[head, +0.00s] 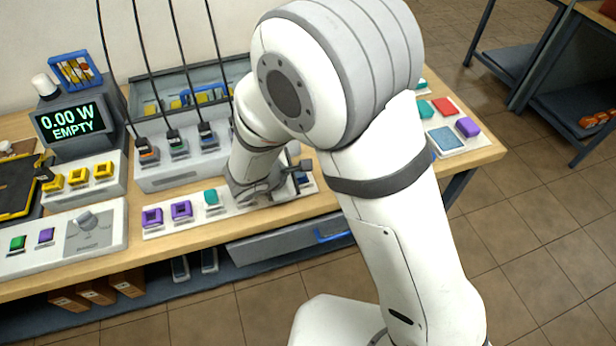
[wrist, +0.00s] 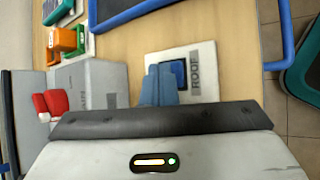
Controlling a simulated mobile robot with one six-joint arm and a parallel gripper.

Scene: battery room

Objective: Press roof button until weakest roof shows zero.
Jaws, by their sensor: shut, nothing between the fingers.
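The roof button is a blue square button (wrist: 179,73) on a white plate marked ROOF (wrist: 206,75) in the wrist view. My gripper (wrist: 159,82) is shut and empty, with its blue-grey fingertips at the button's left edge and partly over it. I cannot tell whether they touch or press it. In the head view my arm hides most of this area. A display (head: 70,122) at the left reads "0.00 W EMPTY".
A white strip (head: 228,211) carries purple and teal buttons left of my wrist. A grey box (wrist: 90,85) and a red part (wrist: 50,103) stand left in the wrist view. A drawer with a blue handle (head: 333,236) is under the bench's front edge.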

